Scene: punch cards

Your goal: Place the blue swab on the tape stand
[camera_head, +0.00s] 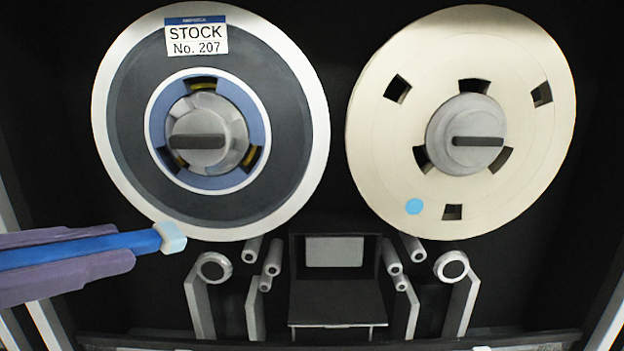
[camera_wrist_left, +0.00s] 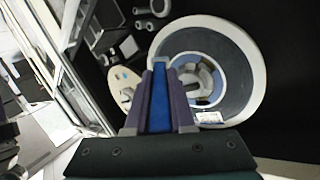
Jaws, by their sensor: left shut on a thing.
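The blue swab (camera_head: 140,242) has a long blue shaft and a pale tip, and enters from the left in the head view. My left gripper (camera_head: 104,251), with purple fingers, is shut on it. The tip points right, in front of the lower edge of the left reel. In the left wrist view the blue swab (camera_wrist_left: 159,108) lies between the fingers of my left gripper (camera_wrist_left: 161,85).
The left tape reel (camera_head: 272,160) carries a STOCK No. 207 label. A cream reel (camera_head: 390,150) with a blue dot is at right. Grey roller arms (camera_head: 200,295) and posts (camera_head: 457,300) flank the stand. A ledge (camera_head: 250,343) runs along the bottom.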

